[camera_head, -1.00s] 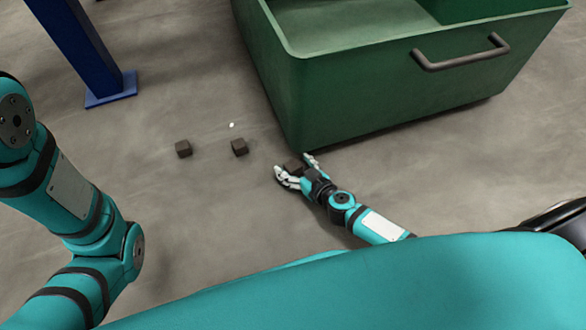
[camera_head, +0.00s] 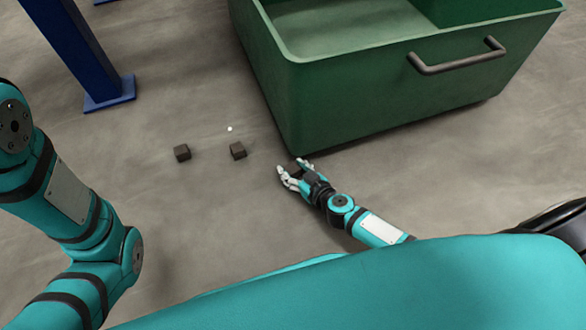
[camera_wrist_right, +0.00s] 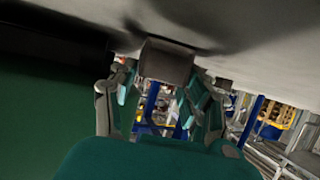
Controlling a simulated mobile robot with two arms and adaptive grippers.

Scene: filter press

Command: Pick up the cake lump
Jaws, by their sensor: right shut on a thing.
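A dark brown cake lump (camera_wrist_right: 166,62) sits between the fingers of my right gripper (camera_head: 291,172), which is shut on it at the floor beside the green bin's near corner. In the head view the fingers mostly hide this lump. Two more dark lumps lie on the floor to the left of the gripper, a nearer one (camera_head: 238,151) and a farther-left one (camera_head: 182,153). In the right wrist view the gripper's fingers (camera_wrist_right: 160,98) stand on both sides of the held lump. My left arm shows at the left, but its gripper is out of view.
A large green bin (camera_head: 380,110) with a grey handle (camera_head: 458,57) stands right behind the right gripper. A blue post (camera_head: 85,50) with a base plate is at the upper left. A small white spot (camera_head: 229,129) is on the floor. Open grey floor lies to the left.

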